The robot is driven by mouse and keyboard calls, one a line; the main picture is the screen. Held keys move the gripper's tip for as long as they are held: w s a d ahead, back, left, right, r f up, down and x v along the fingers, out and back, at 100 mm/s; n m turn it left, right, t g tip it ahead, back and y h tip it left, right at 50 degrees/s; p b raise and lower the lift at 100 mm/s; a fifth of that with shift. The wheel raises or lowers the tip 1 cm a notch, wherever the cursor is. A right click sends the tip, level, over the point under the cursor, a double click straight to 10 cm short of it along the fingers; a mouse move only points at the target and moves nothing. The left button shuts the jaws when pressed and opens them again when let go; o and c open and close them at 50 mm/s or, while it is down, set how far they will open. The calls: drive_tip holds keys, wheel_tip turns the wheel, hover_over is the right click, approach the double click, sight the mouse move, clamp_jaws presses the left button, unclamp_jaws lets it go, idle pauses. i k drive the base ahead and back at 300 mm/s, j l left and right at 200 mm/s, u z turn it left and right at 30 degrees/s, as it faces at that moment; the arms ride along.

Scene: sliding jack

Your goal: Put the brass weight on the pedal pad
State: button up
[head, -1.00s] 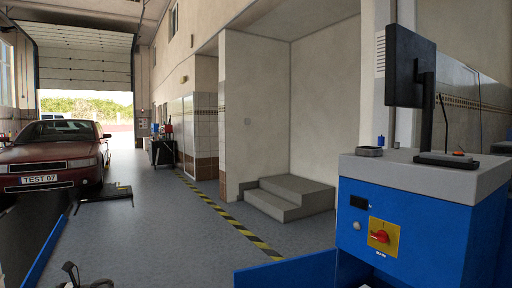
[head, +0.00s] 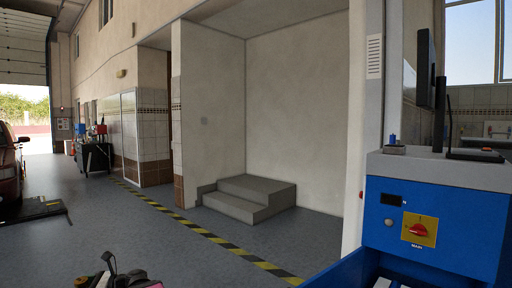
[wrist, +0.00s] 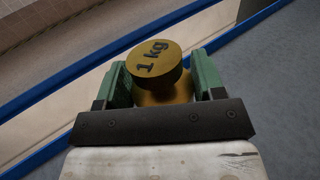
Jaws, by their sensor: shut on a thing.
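The brass weight (wrist: 155,62), marked "1 kg", is upright between the green fingers of my gripper (wrist: 160,80) in the wrist view. The fingers are shut on it, one on each side, and its lower part is partly hidden by the dark gripper body. A small dark piece with orange and pink parts (head: 112,274) shows at the bottom edge of the head view, too cut off to name. I cannot make out the pedal pad in either current view.
A blue console (head: 435,225) with a red switch stands at the right. Grey steps (head: 245,200) stand by the wall behind a yellow-black floor stripe (head: 215,238). A dark red car (head: 10,165) is at the far left. Blue rails (wrist: 85,65) cross the wrist view. The middle floor is open.

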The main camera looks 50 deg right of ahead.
sight(394, 149)
drive_tip(key=i+l+z, duration=0.2)
drive_tip(key=i+z, duration=0.7)
drive_tip(key=i+j+z, duration=0.15)
drive_tip(key=i+z, duration=0.25)
drive_tip(key=i+l+z, duration=0.1)
drive_tip(key=i+z, duration=0.25)
drive_tip(key=i+j+z, duration=0.1)
drive_tip(key=i+z, duration=0.3)
drive_tip(key=i, duration=0.15)
drive_tip(key=i+j+z, duration=0.2)
drive_tip(key=i+z, duration=0.3)
drive_tip(key=z, duration=1.3)
